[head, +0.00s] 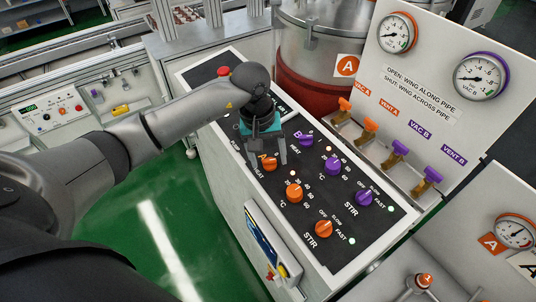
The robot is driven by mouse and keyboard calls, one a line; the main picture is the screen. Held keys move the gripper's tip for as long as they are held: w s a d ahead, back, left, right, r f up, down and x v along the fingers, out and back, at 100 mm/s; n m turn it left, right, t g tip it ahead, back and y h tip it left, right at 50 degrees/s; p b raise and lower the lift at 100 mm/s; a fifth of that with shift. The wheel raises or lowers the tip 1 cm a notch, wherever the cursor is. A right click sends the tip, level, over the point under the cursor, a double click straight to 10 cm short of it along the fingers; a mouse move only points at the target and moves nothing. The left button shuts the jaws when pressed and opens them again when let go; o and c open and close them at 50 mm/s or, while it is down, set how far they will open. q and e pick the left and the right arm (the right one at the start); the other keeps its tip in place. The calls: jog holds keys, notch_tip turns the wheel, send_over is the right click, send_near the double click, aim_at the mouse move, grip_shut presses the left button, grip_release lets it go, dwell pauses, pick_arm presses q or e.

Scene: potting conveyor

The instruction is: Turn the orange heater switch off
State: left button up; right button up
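The orange heater knob (269,165), marked A, is on the black control panel, in the orange row nearer me. Its pointer angle is too small to read. My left gripper (266,158) is pointing down at it, with its fingers apart on either side of the knob's far part. I cannot tell whether a finger touches the knob. The gripper's body hides part of the panel and its labels behind. My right gripper is not in view.
An orange temperature knob (294,193) and orange stir knob (324,228) continue the row. Purple heater (305,139), temperature (333,166) and stir (364,198) knobs run alongside. A red button (224,71) is at the far end. A steel vessel (325,35) stands behind.

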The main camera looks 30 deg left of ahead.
pick_arm(q)
grip_shut()
dwell(0.4)
jog(key=shift+n+b, duration=1.05)
jog(key=shift+n, duration=0.15)
jog(key=n+b, duration=0.2)
jog(key=n, duration=0.1)
jog(key=shift+f+b, duration=0.1)
jog(key=shift+b, duration=0.25)
jog(key=n+b, duration=0.2)
jog(key=n, duration=0.1)
jog(key=shift+n+t, duration=0.3)
jog(key=shift+n, duration=0.1)
jog(key=shift+n+b, duration=0.7)
jog(key=shift+n, duration=0.5)
jog(key=shift+a, duration=0.1)
